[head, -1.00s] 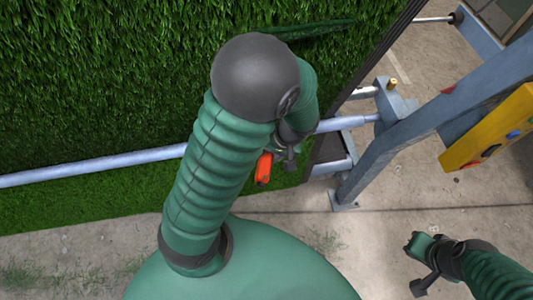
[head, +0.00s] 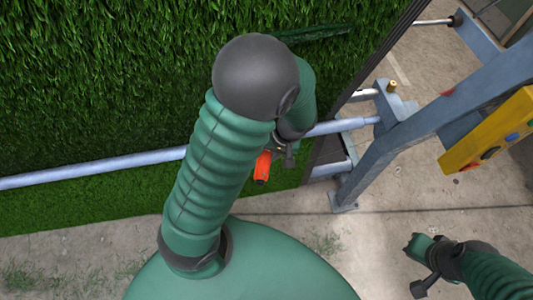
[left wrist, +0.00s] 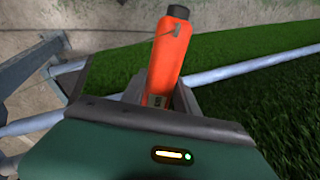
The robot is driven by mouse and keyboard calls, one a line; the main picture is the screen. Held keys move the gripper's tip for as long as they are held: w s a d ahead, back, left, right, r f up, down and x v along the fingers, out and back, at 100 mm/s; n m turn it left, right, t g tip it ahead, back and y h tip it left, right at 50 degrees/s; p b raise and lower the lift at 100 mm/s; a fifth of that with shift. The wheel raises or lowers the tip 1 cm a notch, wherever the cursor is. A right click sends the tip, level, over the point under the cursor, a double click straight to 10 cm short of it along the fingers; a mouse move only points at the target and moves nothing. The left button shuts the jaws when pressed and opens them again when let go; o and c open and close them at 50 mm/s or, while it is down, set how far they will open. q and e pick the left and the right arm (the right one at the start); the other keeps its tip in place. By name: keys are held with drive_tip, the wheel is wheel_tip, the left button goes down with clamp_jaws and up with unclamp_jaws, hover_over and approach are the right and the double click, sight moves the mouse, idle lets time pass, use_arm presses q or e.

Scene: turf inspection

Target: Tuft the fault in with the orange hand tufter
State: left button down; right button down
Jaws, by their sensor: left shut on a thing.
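The orange hand tufter (head: 262,167) shows only in part beside my left gripper (head: 284,149) in the head view. The left wrist view shows the orange tufter (left wrist: 166,58) with its dark end cap upward, between the fingers of my left gripper (left wrist: 155,97), which is shut on it. The green turf (head: 100,70) hangs behind, and my left arm covers part of it. A dark, slightly raised strip (head: 315,32) lies at the turf's upper right; I cannot tell whether it is the fault. My right gripper (head: 420,262) is at the lower right, away from the turf; its jaws are unclear.
A pale blue bar (head: 95,172) crosses the turf low down and runs to a grey-blue steel frame (head: 400,150) at the right. A yellow panel (head: 490,130) with buttons is on the frame. Bare concrete (head: 390,225) lies in front.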

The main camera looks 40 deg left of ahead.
use_arm(q)
drive_tip(key=shift+w+a+r+p, duration=0.3)
drive_tip(key=shift+w+a, duration=0.3)
drive_tip(key=shift+a, duration=0.15)
idle(0.3)
drive_tip(key=shift+w+d, duration=0.75)
drive_tip(key=shift+w, duration=0.15)
drive_tip(key=shift+w+d, duration=2.3)
drive_tip(key=shift+w, duration=0.5)
drive_tip(key=s+a, duration=0.3)
drive_tip(key=s, duration=0.1)
drive_tip(key=shift+s+a+p, duration=0.35)
drive_tip(key=shift+a, duration=0.05)
drive_tip(key=shift+s+a, duration=0.55)
drive_tip(key=shift+s, duration=0.05)
drive_tip(key=shift+s+a, duration=0.65)
drive_tip(key=shift+s, duration=0.1)
